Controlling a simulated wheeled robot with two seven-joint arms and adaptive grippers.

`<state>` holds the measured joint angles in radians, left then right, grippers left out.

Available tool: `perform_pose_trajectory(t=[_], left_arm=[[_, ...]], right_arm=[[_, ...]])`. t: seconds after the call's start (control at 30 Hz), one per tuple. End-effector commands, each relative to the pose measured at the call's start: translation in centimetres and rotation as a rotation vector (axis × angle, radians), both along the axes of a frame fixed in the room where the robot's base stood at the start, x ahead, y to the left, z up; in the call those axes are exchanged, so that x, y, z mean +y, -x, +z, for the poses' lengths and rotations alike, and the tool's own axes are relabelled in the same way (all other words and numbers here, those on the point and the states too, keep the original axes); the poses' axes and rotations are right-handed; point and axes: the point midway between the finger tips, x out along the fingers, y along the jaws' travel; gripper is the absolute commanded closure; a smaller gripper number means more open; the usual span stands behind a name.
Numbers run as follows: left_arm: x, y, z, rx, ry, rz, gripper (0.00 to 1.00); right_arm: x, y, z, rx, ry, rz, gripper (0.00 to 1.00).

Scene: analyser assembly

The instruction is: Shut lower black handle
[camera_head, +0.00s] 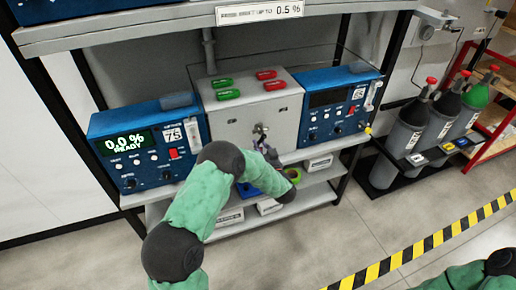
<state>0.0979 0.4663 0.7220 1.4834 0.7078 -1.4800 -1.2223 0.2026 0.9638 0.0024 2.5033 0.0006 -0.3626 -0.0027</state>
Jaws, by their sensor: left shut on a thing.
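The grey analyser box (240,112) stands on the shelf between two blue units. My left arm reaches in from the lower left, and my left gripper (261,138) is at the lower middle of the box's front face. It is shut on what appears to be the lower black handle, which the fingers mostly hide. I cannot tell how the handle is turned. My right gripper is out of view; only part of that arm shows at the lower right corner.
The left blue unit (128,176) reads "0.0 % READY"; the right blue unit (340,122) is beside the box. Green and red labels (229,94) lie on the box top. An upper shelf (180,24) overhangs. Gas cylinders (403,140) stand right; yellow-black tape (430,244) crosses the floor.

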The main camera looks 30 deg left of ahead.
Motion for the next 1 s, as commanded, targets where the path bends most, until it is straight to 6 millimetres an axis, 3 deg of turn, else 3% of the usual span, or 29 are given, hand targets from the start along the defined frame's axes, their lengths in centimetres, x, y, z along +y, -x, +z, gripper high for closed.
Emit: perform_pose_trajectory(t=[0.5, 1.0], left_arm=[[-1.3, -1.3, -0.9, -0.345, 0.299, -0.001, 1.0], [-1.8, -1.9, -0.8, -0.504, 0.435, -0.001, 1.0]], right_arm=[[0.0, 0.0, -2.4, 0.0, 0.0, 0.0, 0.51], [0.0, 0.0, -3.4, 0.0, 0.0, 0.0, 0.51]])
